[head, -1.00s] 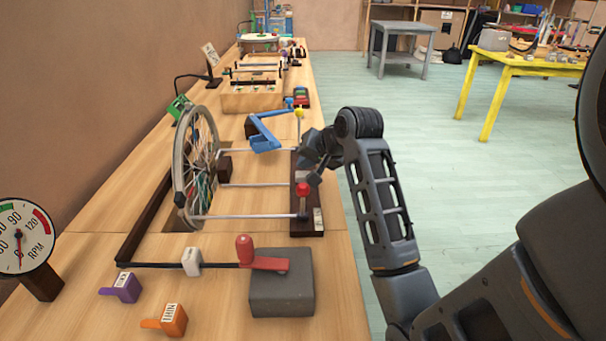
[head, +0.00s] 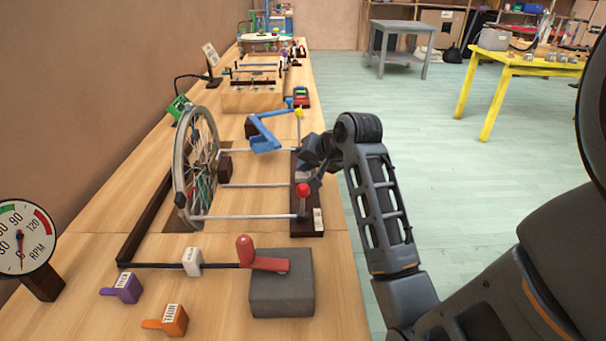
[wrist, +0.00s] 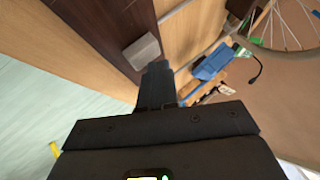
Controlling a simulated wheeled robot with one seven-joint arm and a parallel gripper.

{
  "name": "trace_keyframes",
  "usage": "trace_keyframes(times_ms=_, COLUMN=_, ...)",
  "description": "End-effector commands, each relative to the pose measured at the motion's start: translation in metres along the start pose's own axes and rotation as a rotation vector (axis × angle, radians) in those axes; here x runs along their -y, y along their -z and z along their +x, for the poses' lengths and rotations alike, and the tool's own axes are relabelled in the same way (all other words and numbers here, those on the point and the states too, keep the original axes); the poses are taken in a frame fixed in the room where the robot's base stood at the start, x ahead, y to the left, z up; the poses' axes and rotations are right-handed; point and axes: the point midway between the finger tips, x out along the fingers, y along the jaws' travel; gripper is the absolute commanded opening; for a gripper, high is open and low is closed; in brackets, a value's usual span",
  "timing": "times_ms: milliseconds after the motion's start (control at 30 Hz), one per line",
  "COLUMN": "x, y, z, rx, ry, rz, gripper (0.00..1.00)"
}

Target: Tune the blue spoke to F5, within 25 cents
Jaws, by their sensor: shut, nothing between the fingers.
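The spoked wheel (head: 180,190) stands upright on the left of the bench. Several coloured strands show among its spokes, but I cannot pick out the blue one. Pale rods (head: 250,217) run right from the wheel to a dark brown rail (head: 308,228).
In front are a grey block with a red handle (head: 265,263), a white slider (head: 192,261), purple (head: 123,288) and orange (head: 170,320) pieces, and an RPM dial (head: 22,238).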

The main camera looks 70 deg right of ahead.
Motion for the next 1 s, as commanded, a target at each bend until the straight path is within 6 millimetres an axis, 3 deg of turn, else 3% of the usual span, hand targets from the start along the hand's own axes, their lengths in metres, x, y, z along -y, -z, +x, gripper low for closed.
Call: trace_keyframes(times_ms=1000, x=-0.0048, y=-0.0047, z=0.0065, rx=0.000, ry=0.000, rz=0.000, gripper=0.00)
